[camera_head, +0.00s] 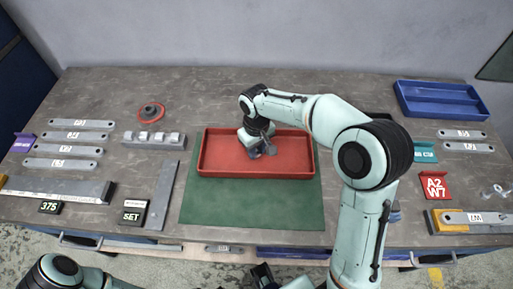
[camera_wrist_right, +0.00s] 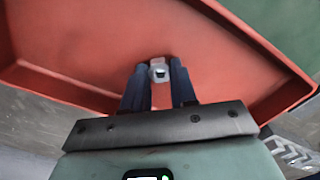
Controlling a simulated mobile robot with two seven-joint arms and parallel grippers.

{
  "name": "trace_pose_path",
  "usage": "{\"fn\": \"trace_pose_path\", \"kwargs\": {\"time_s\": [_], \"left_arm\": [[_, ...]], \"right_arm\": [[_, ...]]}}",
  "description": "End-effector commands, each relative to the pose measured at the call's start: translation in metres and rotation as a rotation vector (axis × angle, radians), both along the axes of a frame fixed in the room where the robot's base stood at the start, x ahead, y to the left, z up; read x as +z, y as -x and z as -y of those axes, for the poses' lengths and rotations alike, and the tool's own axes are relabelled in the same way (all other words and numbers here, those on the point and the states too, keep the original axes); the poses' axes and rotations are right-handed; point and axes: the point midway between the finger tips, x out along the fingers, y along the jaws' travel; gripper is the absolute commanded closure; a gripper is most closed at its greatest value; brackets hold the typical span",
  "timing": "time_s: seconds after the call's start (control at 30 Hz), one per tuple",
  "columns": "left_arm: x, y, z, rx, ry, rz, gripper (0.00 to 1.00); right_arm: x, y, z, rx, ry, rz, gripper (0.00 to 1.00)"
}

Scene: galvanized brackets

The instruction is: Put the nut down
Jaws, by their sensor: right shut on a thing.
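My right gripper (camera_head: 262,151) reaches down into the red tray (camera_head: 290,170) on the table. In the right wrist view its two dark fingers (camera_wrist_right: 158,74) are shut on a small light-grey nut (camera_wrist_right: 159,68) with a dark hole. The nut is at the fingertips above the tray floor. I cannot tell whether it touches the floor. In the head view the gripper hides the nut. A dark part at the bottom edge of the head view may be my left gripper (camera_head: 264,275); its jaws are not clear.
The tray stands on a green mat (camera_head: 250,208). Grey bracket bars and a stepped grey block (camera_head: 154,140) lie left of it. A blue tray (camera_head: 441,100) is at the back right. A red ring-shaped thing (camera_head: 151,112) lies at the back left. The tray floor around the nut looks clear.

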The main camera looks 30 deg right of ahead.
Motion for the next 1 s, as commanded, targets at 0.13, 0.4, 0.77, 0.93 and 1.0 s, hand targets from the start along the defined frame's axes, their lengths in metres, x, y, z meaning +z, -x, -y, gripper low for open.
{"fn": "trace_pose_path", "kwargs": {"time_s": [0.13, 0.4, 0.77, 0.93, 1.0], "left_arm": [[-0.002, 0.001, 0.000, 0.000, 0.000, -0.001, 0.57], [-0.002, 0.001, 0.000, 0.000, 0.000, -0.001, 0.57], [0.005, -0.002, 0.000, 0.000, 0.000, 0.002, 0.57], [0.012, -0.004, 0.000, 0.000, 0.000, 0.006, 0.57], [0.014, -0.005, 0.000, 0.000, 0.000, 0.007, 0.57]], "right_arm": [[-0.004, 0.000, 0.000, 0.000, 0.000, 0.000, 0.67], [-0.003, 0.000, 0.000, 0.000, 0.000, 0.000, 0.48], [0.034, -0.001, 0.000, 0.000, -0.001, 0.006, 0.48], [0.073, -0.001, 0.000, 0.000, 0.000, 0.006, 0.48], [0.087, -0.002, 0.000, 0.001, 0.000, 0.006, 0.48]]}}
